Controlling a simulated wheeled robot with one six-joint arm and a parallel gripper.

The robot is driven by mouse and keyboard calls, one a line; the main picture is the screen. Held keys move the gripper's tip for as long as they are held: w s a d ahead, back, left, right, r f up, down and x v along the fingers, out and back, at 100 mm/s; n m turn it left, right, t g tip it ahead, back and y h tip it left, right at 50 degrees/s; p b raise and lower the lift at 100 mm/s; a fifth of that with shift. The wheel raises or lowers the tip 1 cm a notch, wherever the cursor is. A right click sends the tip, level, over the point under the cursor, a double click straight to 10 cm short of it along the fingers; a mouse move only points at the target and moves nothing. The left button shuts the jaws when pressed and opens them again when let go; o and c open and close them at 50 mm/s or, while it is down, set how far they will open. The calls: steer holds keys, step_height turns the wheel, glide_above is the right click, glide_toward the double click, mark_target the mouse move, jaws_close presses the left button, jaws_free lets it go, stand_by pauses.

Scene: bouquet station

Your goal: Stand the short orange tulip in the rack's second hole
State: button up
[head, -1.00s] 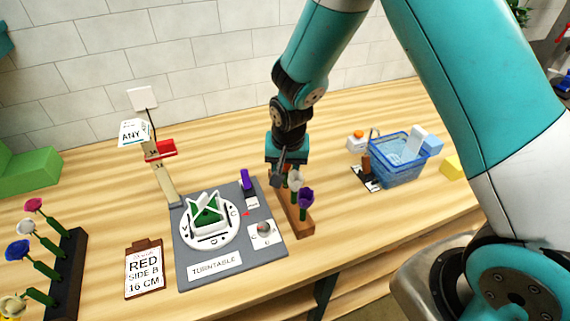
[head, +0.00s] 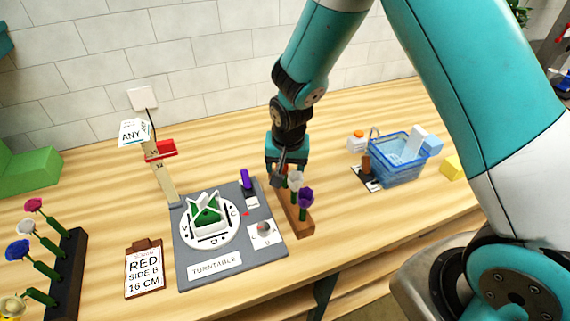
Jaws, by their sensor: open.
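A brown wooden rack (head: 302,230) stands on the table right of the turntable. A white tulip (head: 295,181) and a purple tulip (head: 306,197) stand upright in it, toward its near end. My gripper (head: 280,182) points down at the rack's far end, just behind and left of the white tulip. It is open, but its fingertips are small and partly covered. I cannot make out an orange tulip; the far end of the rack is hidden by my gripper and the blooms.
A grey turntable board (head: 225,262) lies left of the rack, with a height post (head: 165,180) behind it. A dark rack (head: 70,270) of several flowers stands at far left. A blue basket (head: 398,170) and a small white bottle with an orange top (head: 357,141) stand at right.

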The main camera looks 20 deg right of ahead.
steer(key=shift+r, duration=0.15)
steer(key=shift+s+r+p, duration=0.2)
steer(key=shift+r+p, duration=0.6)
steer(key=shift+r, duration=0.2)
steer(key=shift+s+r+p, duration=0.2)
steer(key=shift+r+p, duration=0.55)
steer(key=shift+r, duration=0.3)
steer(key=shift+s+r+p, duration=0.2)
steer(key=shift+r+p, duration=0.6)
steer(key=shift+r, duration=0.2)
steer(key=o, duration=0.6)
steer(key=shift+c, duration=0.2)
steer(key=s+a+r+n+g+y+b, duration=0.1)
steer(key=s+r+n+b, duration=0.3)
steer(key=s, duration=0.7)
steer(key=s+a+r+n+g+y+b, duration=0.1)
steer(key=s+a+r+n+y+b, duration=0.2)
steer(key=s+r+n, duration=0.4)
steer(key=s+r+b, duration=0.1)
steer(key=s+r, duration=0.1)
steer(key=s, duration=0.3)
steer(key=shift+s+a+n+b, duration=0.15)
steer(key=shift+s+n+b, duration=0.1)
steer(key=shift+n+b, duration=0.15)
